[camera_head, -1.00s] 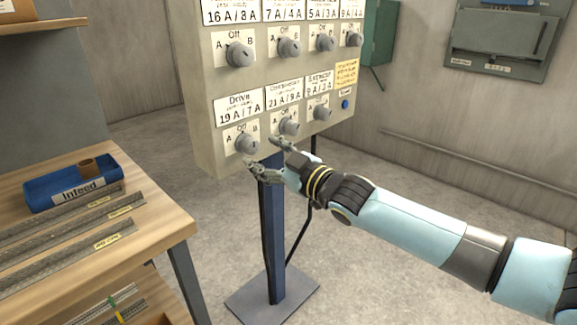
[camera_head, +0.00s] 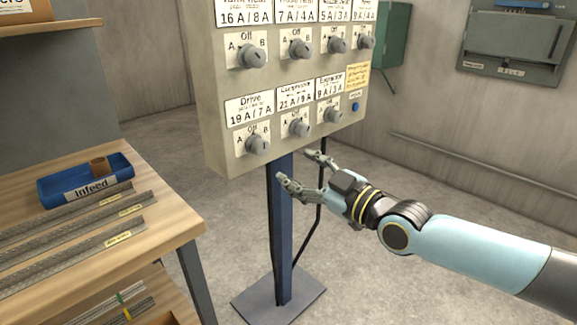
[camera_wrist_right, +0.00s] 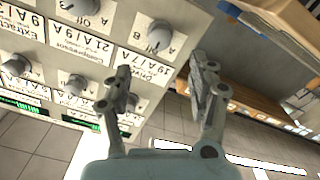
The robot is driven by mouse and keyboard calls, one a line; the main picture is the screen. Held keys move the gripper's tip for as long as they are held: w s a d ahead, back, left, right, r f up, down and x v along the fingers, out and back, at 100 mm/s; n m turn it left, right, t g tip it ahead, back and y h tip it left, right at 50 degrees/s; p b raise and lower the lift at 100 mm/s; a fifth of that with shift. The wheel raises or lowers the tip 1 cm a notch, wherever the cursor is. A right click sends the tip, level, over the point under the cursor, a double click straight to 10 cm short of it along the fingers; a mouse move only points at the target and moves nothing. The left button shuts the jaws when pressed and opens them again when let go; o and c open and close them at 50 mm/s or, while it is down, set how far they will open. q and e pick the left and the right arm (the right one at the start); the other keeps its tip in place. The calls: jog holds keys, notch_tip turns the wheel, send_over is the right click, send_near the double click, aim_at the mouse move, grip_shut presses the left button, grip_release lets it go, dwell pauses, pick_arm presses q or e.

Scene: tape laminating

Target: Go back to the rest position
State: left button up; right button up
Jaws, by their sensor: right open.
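My right gripper (camera_head: 302,172) is open and empty, in front of the blue post below the control panel (camera_head: 215,120). Its two fingers are spread apart and touch no knob. The panel has two rows of grey rotary knobs, among them the Drive knob (camera_head: 257,144) and the Compressor knob (camera_head: 299,128). In the right wrist view the open fingers (camera_wrist_right: 160,92) show with the Drive knob (camera_wrist_right: 159,36) beyond them. My left gripper is not in view.
A wooden bench (camera_head: 170,215) at left holds a blue Infeed bin (camera_head: 60,189) and several metal strips. The panel's blue post (camera_head: 281,230) stands on a floor plate (camera_head: 262,306). A grey wall box (camera_head: 515,45) hangs at the back right. The floor right of the post is clear.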

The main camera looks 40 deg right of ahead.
jog(key=s+f+m+g+h+b, duration=0.1)
jog(key=s+f+g, duration=0.3)
jog(key=f, duration=0.8)
jog(key=s+f+m+g+b, duration=0.1)
jog(key=s+f, duration=0.5)
jog(key=f, duration=0.6)
jog(key=s+f+m+g+h+b, duration=0.1)
jog(key=s+f+g, duration=0.3)
jog(key=f, duration=0.7)
jog(key=s+a+f+m+g, duration=0.1)
jog(key=s+f, duration=0.4)
jog(key=s, duration=0.5)
jog(key=s+a+f+m+g, duration=0.1)
jog(key=s+a+f+g, duration=0.2)
jog(key=s+f, duration=0.3)
jog(key=s+a+f+g, duration=0.2)
jog(key=s+f+g, duration=0.2)
jog(key=s, duration=0.9)
jog(key=shift+s+f+m+b, duration=0.3)
jog(key=shift+s+f+m, duration=0.1)
jog(key=shift+f, duration=0.35)
